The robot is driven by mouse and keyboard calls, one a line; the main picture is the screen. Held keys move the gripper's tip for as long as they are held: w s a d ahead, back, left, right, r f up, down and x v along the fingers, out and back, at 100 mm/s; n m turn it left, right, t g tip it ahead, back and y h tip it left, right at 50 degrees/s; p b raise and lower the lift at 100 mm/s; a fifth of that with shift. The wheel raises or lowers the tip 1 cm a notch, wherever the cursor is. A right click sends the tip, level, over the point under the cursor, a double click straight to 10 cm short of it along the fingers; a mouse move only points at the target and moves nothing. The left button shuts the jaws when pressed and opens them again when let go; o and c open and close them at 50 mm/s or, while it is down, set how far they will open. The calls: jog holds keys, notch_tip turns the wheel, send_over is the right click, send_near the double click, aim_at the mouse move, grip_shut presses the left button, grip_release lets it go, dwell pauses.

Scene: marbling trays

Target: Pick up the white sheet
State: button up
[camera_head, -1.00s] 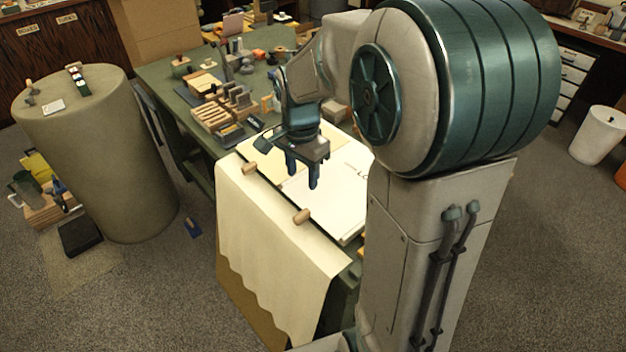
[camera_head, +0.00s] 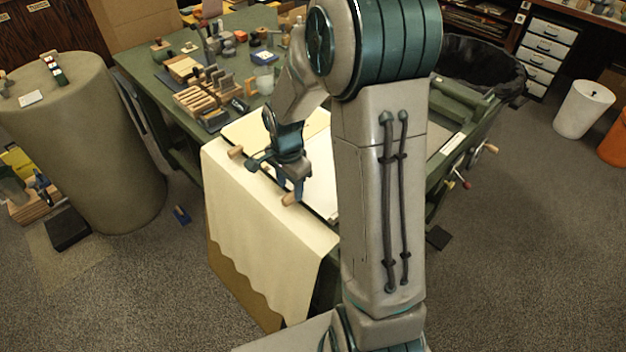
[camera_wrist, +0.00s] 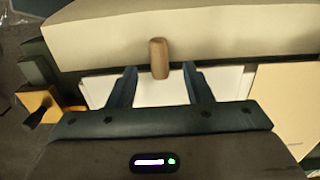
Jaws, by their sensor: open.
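The white sheet (camera_head: 320,188) lies flat on the table near its draped edge, partly hidden by my arm. It shows in the wrist view as a white strip (camera_wrist: 160,92) behind and between my fingers. My gripper (camera_head: 290,190) is open and empty, pointing down over the sheet's edge side, close to a wooden peg (camera_head: 291,199). In the wrist view the peg (camera_wrist: 159,58) shows between the fingertips of my gripper (camera_wrist: 159,71). I cannot tell whether the fingers touch the sheet.
A cream cloth (camera_head: 262,225) hangs over the table's near side. A second peg (camera_head: 236,152) is on its top edge. A wooden rack (camera_head: 203,102) and small tools stand farther back on the green table (camera_head: 140,62). A large drum (camera_head: 95,140) stands at left.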

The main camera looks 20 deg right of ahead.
jog(key=shift+f, duration=1.45)
grip_shut()
jog(key=shift+r, duration=0.1)
